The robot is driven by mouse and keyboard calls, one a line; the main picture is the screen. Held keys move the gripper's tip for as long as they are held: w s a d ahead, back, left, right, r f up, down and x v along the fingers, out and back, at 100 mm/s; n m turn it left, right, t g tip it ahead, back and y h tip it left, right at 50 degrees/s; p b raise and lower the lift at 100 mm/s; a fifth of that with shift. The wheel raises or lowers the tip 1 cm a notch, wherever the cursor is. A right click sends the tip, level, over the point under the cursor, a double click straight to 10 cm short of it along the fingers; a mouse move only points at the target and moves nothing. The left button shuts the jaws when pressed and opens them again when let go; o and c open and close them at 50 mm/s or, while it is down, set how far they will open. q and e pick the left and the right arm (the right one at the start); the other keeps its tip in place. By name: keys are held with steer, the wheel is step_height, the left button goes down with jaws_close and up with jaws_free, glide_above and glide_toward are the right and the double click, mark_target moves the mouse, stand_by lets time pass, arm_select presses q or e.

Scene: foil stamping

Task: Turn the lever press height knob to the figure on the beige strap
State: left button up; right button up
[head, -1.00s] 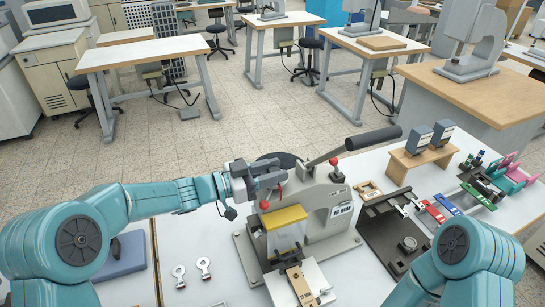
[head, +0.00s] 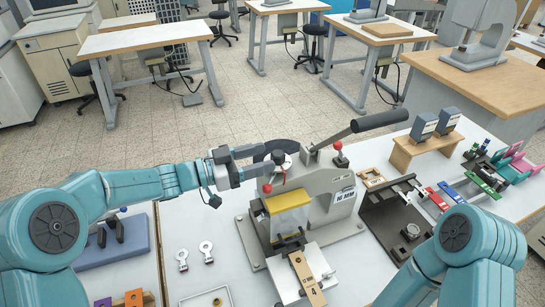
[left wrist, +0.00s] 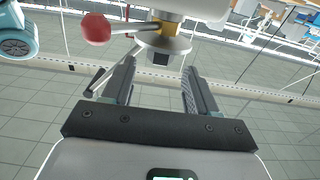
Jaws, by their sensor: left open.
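The grey lever press (head: 338,200) stands on the white table. Its dark height knob (head: 279,157) is at the upper left of the press, with a red pointer just below. My left gripper (head: 266,163) is open at this knob, level with it; I cannot tell if the fingers touch it. In the left wrist view the open jaws (left wrist: 157,92) are apart, with a round silver part (left wrist: 161,45) beyond their tips. The beige strap (head: 306,278) lies on the press's front plate and bears a figure 4. My right gripper is out of view; only its arm shows.
The press's long black-handled lever (head: 378,121) rises to the right. A red ball (left wrist: 96,28) is close by the left jaws in the wrist view. Two metal tags (head: 206,251) lie left of the press. A wooden stand (head: 424,151) holds two grey boxes at right.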

arm_select(q)
steer(key=b+v, duration=0.2)
steer(key=v, duration=1)
steer(key=shift+a, duration=0.1)
